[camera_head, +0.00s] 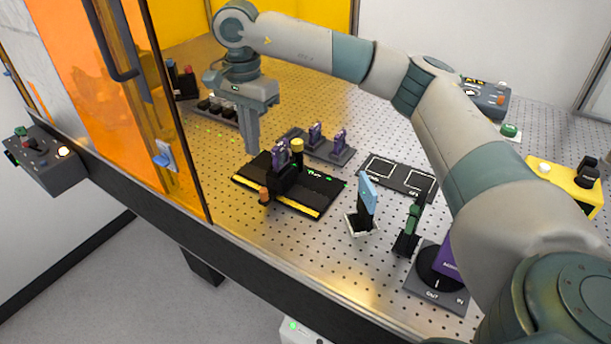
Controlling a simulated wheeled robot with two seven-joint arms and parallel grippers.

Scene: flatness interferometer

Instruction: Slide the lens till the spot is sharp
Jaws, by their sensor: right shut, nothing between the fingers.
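A black slide stage (316,205) with a yellow-marked front edge sits on the perforated metal table. A purple-framed mount (281,152), apparently the lens, stands upright on its carriage, beside a yellow-topped knob (297,146). An orange knob (264,195) is at the stage's front left. My right gripper (251,151) points down just left of and behind the purple mount. Its fingers are together and hold nothing; I cannot tell whether they touch the stage. I cannot make out the light spot. My left gripper is out of view.
Two more purple mounts (340,142) stand on a grey base behind the stage. A tilted pale-blue plate (367,193) and a green-topped mount (413,217) stand to the right. An orange enclosure panel (110,90) borders the left. A black outlined pad (398,176) lies flat.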

